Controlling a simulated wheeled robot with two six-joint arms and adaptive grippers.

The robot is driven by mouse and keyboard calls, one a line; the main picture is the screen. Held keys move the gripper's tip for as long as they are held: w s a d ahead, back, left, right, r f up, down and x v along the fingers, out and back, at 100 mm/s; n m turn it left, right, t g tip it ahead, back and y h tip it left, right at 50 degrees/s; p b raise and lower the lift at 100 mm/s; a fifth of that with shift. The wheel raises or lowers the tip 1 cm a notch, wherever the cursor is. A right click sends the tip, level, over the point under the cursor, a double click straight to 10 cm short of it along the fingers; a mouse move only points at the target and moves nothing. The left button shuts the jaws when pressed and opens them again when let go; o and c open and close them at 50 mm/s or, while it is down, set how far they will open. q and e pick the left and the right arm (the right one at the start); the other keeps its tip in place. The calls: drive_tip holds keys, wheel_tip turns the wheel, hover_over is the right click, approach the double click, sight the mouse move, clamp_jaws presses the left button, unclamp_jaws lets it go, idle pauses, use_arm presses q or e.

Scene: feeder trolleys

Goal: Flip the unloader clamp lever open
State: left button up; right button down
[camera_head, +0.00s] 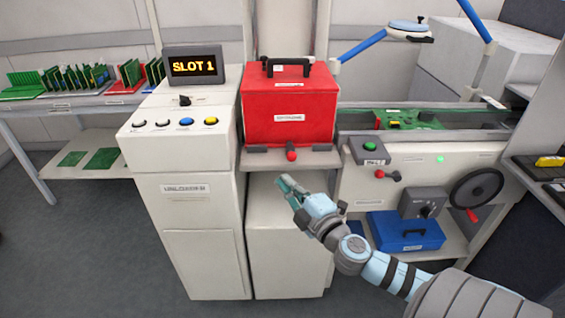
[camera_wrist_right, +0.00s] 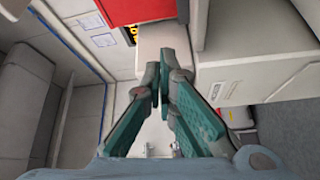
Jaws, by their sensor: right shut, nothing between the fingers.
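The red-knobbed lever (camera_head: 291,156) sits at the front edge of the unloader's shelf, between two dark grey clamp bars, below the red magazine box (camera_head: 290,105). My right gripper (camera_head: 284,182) is in front of and below this lever, apart from it in the head view. Its teal fingers are shut and empty, and they also show closed in the right wrist view (camera_wrist_right: 162,72). The lever cannot be made out for sure in the wrist view. The box's red side shows at the top there (camera_wrist_right: 140,10). My left gripper is out of view.
The unloader cabinet (camera_head: 200,225) with buttons and a "SLOT 1" display (camera_head: 194,66) stands left. On the right, a machine has another red-knobbed lever (camera_head: 388,175), a handwheel (camera_head: 476,188) and a blue box (camera_head: 405,231). Green boards (camera_head: 75,80) stand on a far-left table.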

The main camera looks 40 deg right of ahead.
drive_tip(key=w+d+r+p, duration=0.1)
drive_tip(key=w+p, duration=0.3)
drive_tip(key=w, duration=0.6)
use_arm(q)
drive_tip(key=b, duration=0.3)
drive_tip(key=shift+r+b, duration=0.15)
drive_tip(key=shift+b, duration=0.25)
use_arm(e)
drive_tip(key=s+d, duration=0.1)
drive_tip(key=d, duration=0.1)
drive_tip(key=s+d+f, duration=0.1)
drive_tip(key=shift+s+d+f, duration=0.1)
drive_tip(key=shift+d, duration=0.25)
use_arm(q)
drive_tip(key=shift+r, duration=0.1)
